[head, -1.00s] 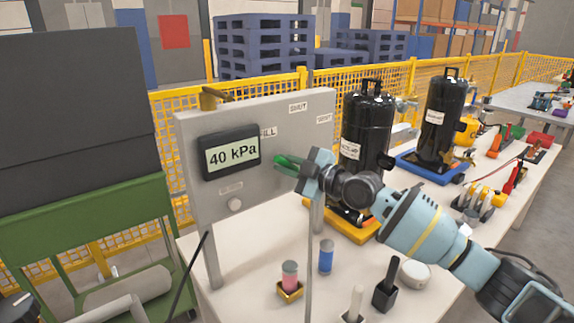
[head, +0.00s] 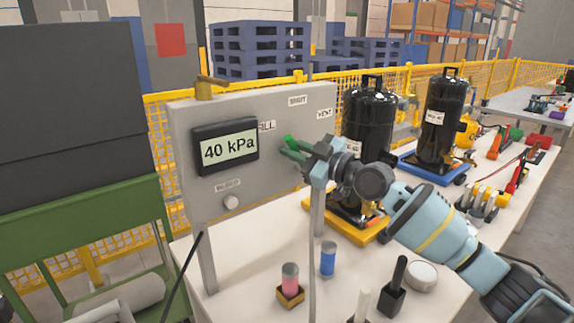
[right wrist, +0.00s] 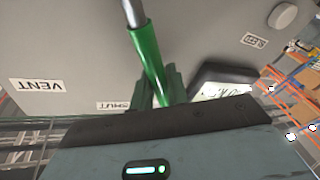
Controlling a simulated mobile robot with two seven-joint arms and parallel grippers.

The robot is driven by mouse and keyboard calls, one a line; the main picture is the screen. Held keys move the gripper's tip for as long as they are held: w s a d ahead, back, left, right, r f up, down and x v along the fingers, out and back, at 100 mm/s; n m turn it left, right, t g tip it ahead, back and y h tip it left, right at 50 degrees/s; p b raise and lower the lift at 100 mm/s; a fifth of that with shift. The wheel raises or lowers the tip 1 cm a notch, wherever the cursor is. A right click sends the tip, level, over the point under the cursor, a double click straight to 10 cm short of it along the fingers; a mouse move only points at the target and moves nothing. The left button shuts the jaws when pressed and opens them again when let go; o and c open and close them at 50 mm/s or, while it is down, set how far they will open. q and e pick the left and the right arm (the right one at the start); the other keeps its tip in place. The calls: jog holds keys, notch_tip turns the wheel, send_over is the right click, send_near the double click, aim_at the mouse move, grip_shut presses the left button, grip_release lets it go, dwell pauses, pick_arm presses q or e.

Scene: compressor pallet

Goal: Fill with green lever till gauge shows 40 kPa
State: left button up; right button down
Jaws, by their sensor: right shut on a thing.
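The grey panel (head: 255,185) carries a gauge (head: 225,147) that reads 40 kPa. The green lever (head: 290,141) is on the right part of the panel, below the SHUT label (head: 298,100). The FILL label (head: 267,126) is partly hidden by the gauge, and the VENT label (head: 324,113) is at the right. My right gripper (head: 298,153) is shut on the green lever. In the right wrist view the lever (right wrist: 149,55) runs down between the fingers on its grey shaft. The fingers hide its lower end. My left gripper is not in view.
Two black compressors (head: 368,125) (head: 443,112) stand on the table to the right. A pink cylinder (head: 290,276), a blue cylinder (head: 328,259) and a black holder (head: 391,297) stand in front of the panel. A yellow mesh fence (head: 480,75) runs behind.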

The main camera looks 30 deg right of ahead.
jog(key=d+m+b, duration=0.1)
jog(key=m, duration=0.1)
jog(key=d+m+t, duration=0.1)
jog(key=m, duration=0.1)
jog(key=shift+w+d+r+b, duration=0.2)
jog(key=shift+r+b, duration=0.2)
jog(key=shift+w+d+r+m+t+h+b, duration=0.1)
jog(key=shift+d+m+t+h+b, duration=0.15)
jog(key=shift+d+m, duration=0.4)
jog(key=shift+d+r+m+t+h+b, duration=0.15)
jog(key=shift+d+m+h, duration=0.15)
jog(key=shift+m, duration=0.55)
jog(key=c, duration=1.4)
grip_release()
jog(key=shift+d+f, duration=0.1)
jog(key=shift+b+v, duration=0.6)
jog(key=shift+v, duration=3.3)
